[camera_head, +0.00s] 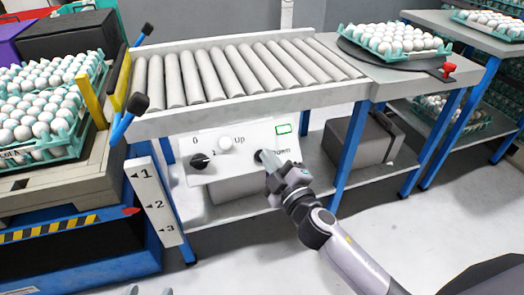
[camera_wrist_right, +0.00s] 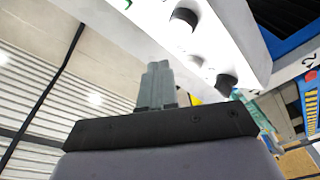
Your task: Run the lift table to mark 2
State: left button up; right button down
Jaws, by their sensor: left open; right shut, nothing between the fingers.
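The lift table (camera_head: 75,268) stands at the left of the head view and bears egg trays. Its red pointer (camera_head: 131,211) is about level with the 2 on the white scale (camera_head: 153,200). The control panel (camera_head: 240,172) has a black knob (camera_head: 200,161), a pale UP button (camera_head: 226,143) and a DOWN label. My right gripper (camera_head: 267,160) is shut and empty, its tips at the dark DOWN button (camera_head: 259,155), partly covering it. I cannot tell whether they touch. In the wrist view its fingers (camera_wrist_right: 157,70) reach toward the panel (camera_wrist_right: 215,35). My left gripper (camera_head: 149,291) is open, barely showing at the bottom edge.
A roller conveyor (camera_head: 230,75) runs above the panel. An egg tray (camera_head: 395,45) sits on a dark turntable at its right end, beside a red knob (camera_head: 448,69). A dark box (camera_head: 360,140) is on the lower shelf. The floor in front is clear.

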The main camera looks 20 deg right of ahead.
jog(key=shift+s+r+p, duration=0.5)
jog(key=shift+s+r, duration=0.25)
jog(key=shift+s, duration=0.15)
